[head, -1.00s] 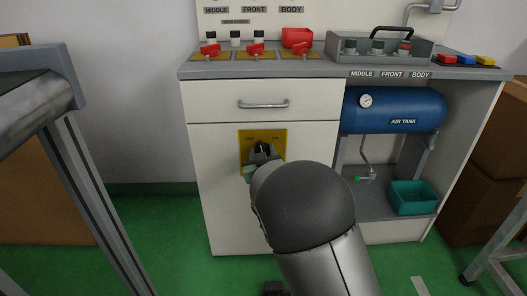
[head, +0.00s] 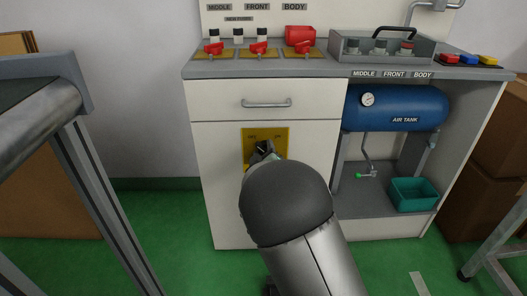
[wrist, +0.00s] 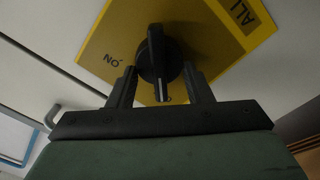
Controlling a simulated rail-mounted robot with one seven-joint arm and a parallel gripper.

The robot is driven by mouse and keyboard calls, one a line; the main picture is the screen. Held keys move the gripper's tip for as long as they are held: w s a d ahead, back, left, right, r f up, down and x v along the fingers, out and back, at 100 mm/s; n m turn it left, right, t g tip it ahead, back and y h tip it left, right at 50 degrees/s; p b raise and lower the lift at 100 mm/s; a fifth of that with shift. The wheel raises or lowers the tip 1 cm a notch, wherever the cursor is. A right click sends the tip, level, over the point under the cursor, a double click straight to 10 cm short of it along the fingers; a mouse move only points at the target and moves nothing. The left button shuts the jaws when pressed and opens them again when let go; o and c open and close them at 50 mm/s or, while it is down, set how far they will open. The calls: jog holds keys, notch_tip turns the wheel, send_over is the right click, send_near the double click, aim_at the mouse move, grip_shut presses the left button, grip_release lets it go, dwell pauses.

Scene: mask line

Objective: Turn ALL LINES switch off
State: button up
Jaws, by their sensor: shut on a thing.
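The ALL LINES switch is a black rotary knob (wrist: 157,58) on a yellow plate (head: 281,138) on the white cabinet door below the drawer. In the wrist view, the knob's long grip stands between my gripper's (wrist: 162,88) two dark fingers, and the gripper is shut on it. A pale mark on the grip points down in that picture. The plate's ON lettering is upside down left of the knob, and part of the word ALL shows at upper right. In the head view, my gripper (head: 263,151) is at the knob and my arm hides the plate's lower part.
Above the door are a drawer handle (head: 267,103) and a counter with red switches (head: 258,48) and a grey control box (head: 380,50). A blue air tank (head: 395,108) and a teal bin (head: 413,194) are at right. A conveyor (head: 40,105) stands at left.

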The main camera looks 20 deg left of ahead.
jog(key=shift+f, duration=0.1)
jog(key=o, duration=1)
jog(key=p+v, duration=0.4)
jog(key=v, duration=1.3)
jog(key=shift+s, duration=0.3)
